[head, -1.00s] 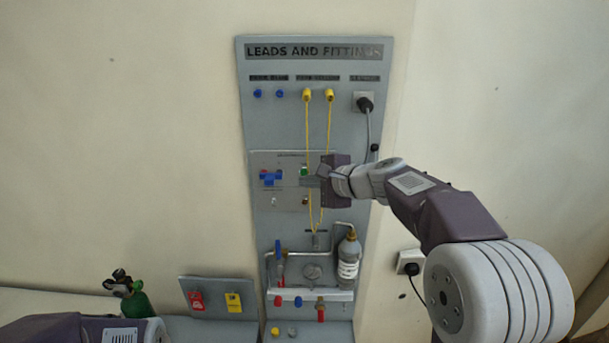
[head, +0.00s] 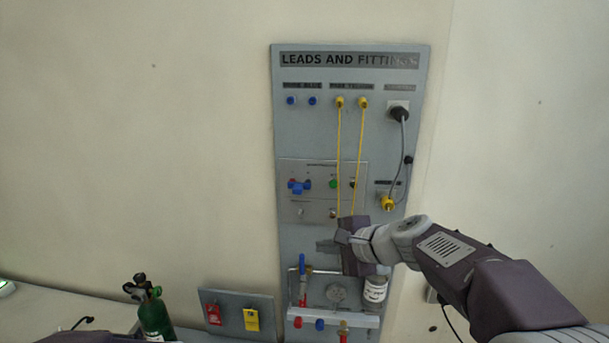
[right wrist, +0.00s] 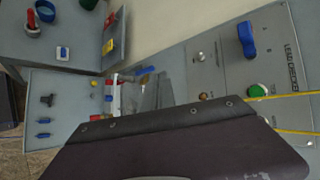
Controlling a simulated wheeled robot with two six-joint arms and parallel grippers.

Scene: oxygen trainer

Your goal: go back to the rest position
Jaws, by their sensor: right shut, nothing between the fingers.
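My right gripper (head: 326,247) is shut and empty. In the head view it is in front of the grey "Leads and fittings" board (head: 300,235), just below the middle control plate, its fingers pointing left. It covers part of the pipework and the top of the grey bottle (head: 375,290). In the right wrist view the right gripper's fingers (right wrist: 158,92) lie close together with nothing between them. Only a dark strip of my left arm shows at the bottom left of the head view; its gripper is out of the picture.
Two yellow leads (head: 339,150) hang from the board near the right gripper. A blue-handled valve (head: 303,275) is left of it. A black plug (head: 399,114) and a yellow fitting (head: 388,203) are on the right. A green cylinder (head: 154,315) stands lower left.

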